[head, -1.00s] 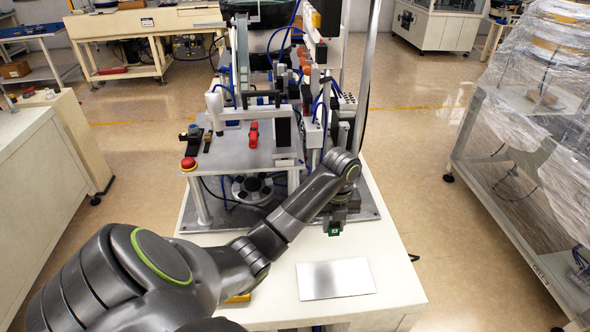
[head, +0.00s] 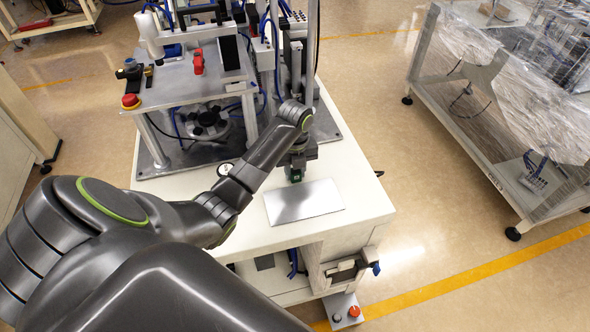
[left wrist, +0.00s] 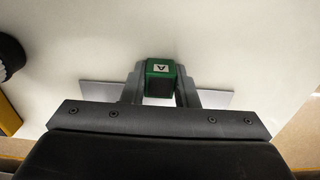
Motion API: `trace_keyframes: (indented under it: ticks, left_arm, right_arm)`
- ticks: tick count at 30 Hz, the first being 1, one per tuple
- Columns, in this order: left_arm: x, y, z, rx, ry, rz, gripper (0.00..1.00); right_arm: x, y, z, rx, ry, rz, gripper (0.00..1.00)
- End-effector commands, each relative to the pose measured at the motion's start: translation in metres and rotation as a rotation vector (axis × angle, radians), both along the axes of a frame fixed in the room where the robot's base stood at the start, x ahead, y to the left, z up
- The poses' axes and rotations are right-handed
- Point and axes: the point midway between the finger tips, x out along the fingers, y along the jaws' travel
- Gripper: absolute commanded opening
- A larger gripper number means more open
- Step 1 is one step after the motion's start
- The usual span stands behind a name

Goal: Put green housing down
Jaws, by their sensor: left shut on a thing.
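The green housing (left wrist: 159,68) is a small green block with a white label marked "A". My left gripper (left wrist: 160,82) is shut on it, with one finger on each side. In the head view the housing (head: 295,175) shows at the gripper's lower end, just behind the back edge of a flat silver plate (head: 304,202) on the white table. In the left wrist view the plate (left wrist: 216,99) shows on both sides of the fingers. Whether the housing touches the table I cannot tell. My right gripper is not in view.
The white table (head: 355,185) has bare room right of the plate. A machine stand with a grey top (head: 185,85), a red button (head: 130,101) and a red part (head: 198,62) rises behind. A wrapped rack (head: 480,110) stands at the right.

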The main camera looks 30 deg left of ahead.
Motion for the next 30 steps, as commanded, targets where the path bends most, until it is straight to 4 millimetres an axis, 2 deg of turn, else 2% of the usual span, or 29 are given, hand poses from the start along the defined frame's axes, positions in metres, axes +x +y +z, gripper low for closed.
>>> trace_keyframes:
  ticks: [8,9,13,23,26,30]
  left_arm:
    - [0.000,0.000,-0.003,-0.001,0.001,0.000,0.05]
    - [0.000,0.000,-0.003,0.000,0.000,0.000,0.32]
    - [0.000,0.000,-0.002,0.000,0.000,0.000,0.48]
    - [0.000,0.000,0.001,0.001,-0.002,0.000,0.48]
    - [0.001,0.001,0.010,0.001,-0.005,-0.001,0.48]
    - [0.002,0.001,0.037,0.002,-0.007,-0.001,0.48]
  right_arm:
    - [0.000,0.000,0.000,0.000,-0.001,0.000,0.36]
    - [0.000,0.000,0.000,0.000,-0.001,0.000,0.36]
    - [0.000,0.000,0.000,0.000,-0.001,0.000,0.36]
    - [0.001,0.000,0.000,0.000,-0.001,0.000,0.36]
    - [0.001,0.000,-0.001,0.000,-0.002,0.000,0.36]
    - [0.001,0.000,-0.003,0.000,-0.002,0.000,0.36]
